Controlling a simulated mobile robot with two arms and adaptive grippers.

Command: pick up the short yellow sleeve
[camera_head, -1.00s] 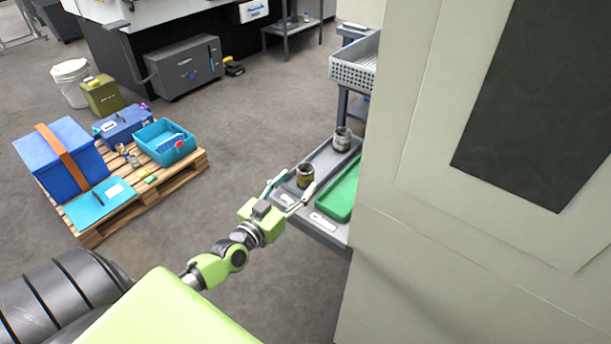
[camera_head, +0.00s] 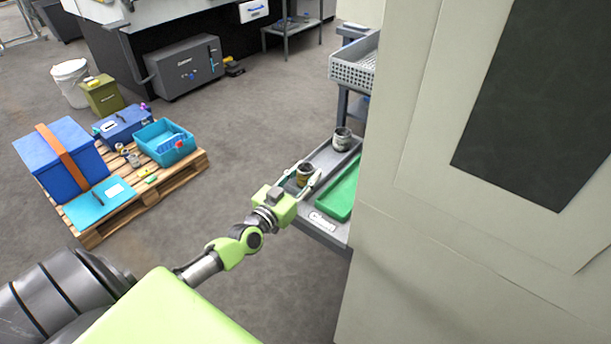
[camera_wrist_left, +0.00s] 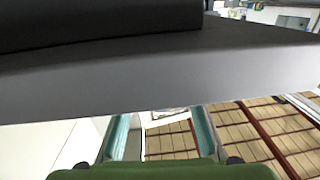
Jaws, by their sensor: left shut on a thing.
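The short yellow sleeve (camera_head: 304,174), a dark olive-yellow ring with an open top, stands upright at the front left of the grey shelf tray. My left gripper (camera_head: 305,181) reaches it from the front left, with one finger on each side, and is shut on it. In the left wrist view the two teal fingers (camera_wrist_left: 162,136) run away from a green part at the bottom edge. A dark form and a grey band fill the top of that view; I cannot tell the sleeve there. My right gripper is not in view.
A grey sleeve (camera_head: 342,139) stands farther back on the tray (camera_head: 321,157). The large beige machine housing (camera_head: 420,235) closes off the right side. A loaded pallet (camera_head: 180,183) lies at left, with clear floor between.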

